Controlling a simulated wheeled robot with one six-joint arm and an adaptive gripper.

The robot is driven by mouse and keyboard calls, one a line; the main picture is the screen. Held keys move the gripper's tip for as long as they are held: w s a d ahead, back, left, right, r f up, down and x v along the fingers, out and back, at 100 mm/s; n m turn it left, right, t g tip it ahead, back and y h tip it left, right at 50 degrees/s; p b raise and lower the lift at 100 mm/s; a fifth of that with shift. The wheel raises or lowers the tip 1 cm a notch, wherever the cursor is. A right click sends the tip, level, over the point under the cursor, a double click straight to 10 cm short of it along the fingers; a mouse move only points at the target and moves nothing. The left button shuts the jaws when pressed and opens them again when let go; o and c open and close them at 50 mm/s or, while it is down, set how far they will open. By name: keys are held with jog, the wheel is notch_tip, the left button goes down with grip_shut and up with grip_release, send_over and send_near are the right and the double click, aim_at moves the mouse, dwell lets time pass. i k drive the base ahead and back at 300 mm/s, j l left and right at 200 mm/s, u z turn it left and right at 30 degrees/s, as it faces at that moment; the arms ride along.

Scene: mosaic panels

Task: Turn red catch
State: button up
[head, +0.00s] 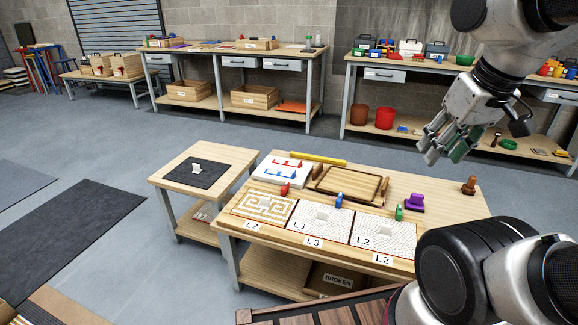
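A small red catch (284,188) stands at the back edge of the left mosaic panel (262,207), on the wooden workbench. A blue catch (339,201) and a green catch (399,212) stand in like places at the middle panel (320,218) and right panel (385,236). My gripper (445,152) is raised in the air at the upper right, well apart from the red catch. Its fingers look spread, with no held thing clearly visible. A dark green patch shows by the fingers; I cannot tell what it is.
Behind the panels are a white board (266,172) with red and blue shapes, a wooden tray (336,192), a yellow bar (318,158) and a purple block (414,203). A side table (165,177) with a dark mat stands left. Open floor lies behind the workbench.

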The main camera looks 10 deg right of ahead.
aim_at(284, 189)
jog(key=i+j, duration=0.5)
jog(key=i+j+u, duration=0.15)
jog(key=i+j, duration=0.3)
jog(key=i, duration=0.15)
